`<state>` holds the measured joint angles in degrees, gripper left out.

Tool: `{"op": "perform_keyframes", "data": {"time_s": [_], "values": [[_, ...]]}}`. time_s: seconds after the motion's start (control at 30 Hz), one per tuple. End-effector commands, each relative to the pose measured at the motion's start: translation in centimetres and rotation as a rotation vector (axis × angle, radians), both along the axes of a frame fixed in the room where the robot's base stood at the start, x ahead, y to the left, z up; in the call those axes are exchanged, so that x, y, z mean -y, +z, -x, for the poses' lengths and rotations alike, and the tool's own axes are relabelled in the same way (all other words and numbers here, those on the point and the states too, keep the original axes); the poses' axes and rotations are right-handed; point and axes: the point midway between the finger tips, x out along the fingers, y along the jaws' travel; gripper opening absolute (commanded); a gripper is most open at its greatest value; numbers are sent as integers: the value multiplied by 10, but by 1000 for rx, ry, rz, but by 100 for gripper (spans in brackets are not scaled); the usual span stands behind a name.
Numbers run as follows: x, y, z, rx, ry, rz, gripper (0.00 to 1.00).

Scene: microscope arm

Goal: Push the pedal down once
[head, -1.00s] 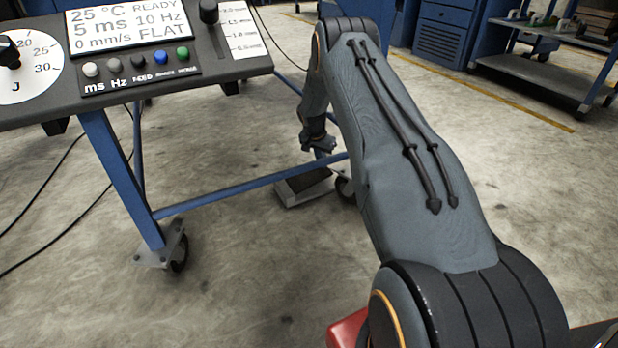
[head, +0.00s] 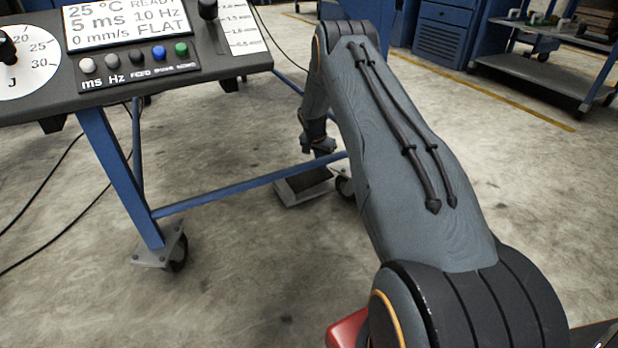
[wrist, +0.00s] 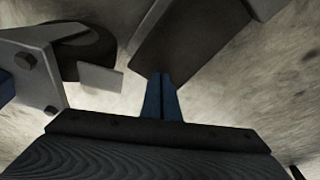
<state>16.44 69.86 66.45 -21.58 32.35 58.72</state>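The pedal (head: 304,186) is a dark pad on a light grey metal base, on the concrete floor under the workbench. My gripper (head: 320,152) is just above the pedal's far end in the head view. In the wrist view the gripper's blue fingers (wrist: 161,97) are together with only a thin line between them, and nothing is held. Their tips lie against the near edge of the dark pedal pad (wrist: 196,40) in that picture. I cannot tell whether they touch it.
A caster wheel (wrist: 85,45) on a grey bracket is close left of the fingers. A blue crossbar (head: 240,187) runs beside the pedal. The control panel (head: 140,70) stands above on blue legs. Open floor lies in front.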

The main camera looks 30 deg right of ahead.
Motion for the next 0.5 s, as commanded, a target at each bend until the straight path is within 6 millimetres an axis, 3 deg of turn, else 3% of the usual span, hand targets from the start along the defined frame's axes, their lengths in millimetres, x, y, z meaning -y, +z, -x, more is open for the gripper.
{"op": "perform_keyframes", "data": {"time_s": [0.07,0.5], "values": [[-3,-13,2,-6,0,-3,0],[-4,-7,2,-7,1,-4,0]]}}
